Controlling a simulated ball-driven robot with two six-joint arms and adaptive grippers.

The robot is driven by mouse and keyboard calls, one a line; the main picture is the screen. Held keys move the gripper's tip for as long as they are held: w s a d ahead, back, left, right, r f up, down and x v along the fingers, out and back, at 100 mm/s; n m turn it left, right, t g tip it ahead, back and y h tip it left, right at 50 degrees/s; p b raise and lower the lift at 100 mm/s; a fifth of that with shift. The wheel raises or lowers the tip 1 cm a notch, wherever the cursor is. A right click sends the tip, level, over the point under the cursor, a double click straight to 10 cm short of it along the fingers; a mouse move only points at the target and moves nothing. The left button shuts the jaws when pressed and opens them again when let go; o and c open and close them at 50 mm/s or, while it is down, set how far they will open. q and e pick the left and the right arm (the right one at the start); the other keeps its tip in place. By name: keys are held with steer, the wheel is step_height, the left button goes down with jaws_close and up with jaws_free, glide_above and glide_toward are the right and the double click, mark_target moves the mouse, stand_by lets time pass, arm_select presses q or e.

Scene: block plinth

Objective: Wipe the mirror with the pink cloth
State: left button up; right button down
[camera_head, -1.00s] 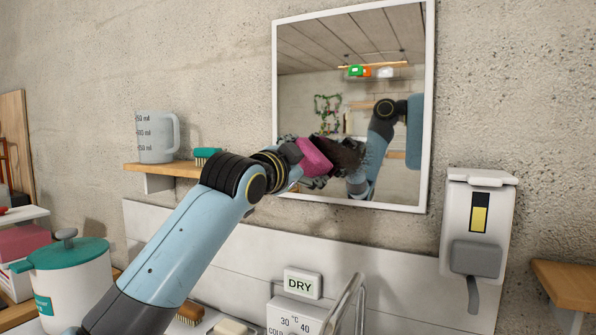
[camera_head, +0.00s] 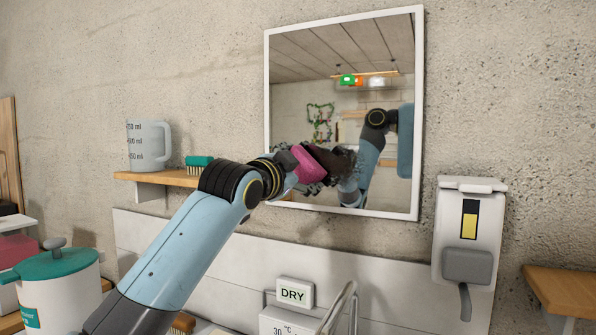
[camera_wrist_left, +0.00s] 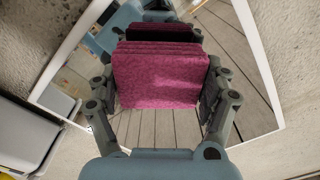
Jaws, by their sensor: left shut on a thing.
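The mirror (camera_head: 345,110) hangs on the wall in a white frame and reflects my arm and the room. It also fills much of the left wrist view (camera_wrist_left: 150,125). My left gripper (camera_head: 300,165) is at the mirror's lower left part, shut on the pink cloth (camera_head: 309,166). In the left wrist view the folded cloth (camera_wrist_left: 160,80) sits between the two fingers of the gripper (camera_wrist_left: 160,85), facing the mirror. A dark smudge (camera_head: 338,163) shows on the glass right of the cloth. Whether the cloth touches the glass I cannot tell. My right gripper is not in view.
A wooden shelf (camera_head: 160,177) left of the mirror carries a measuring jug (camera_head: 147,146) and a green brush (camera_head: 199,162). A dispenser (camera_head: 468,240) hangs at right. A lidded pot (camera_head: 60,290) stands at lower left, and a DRY sign (camera_head: 294,292) is below the mirror.

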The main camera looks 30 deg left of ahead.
arm_select(q)
steer(key=shift+w, duration=0.85)
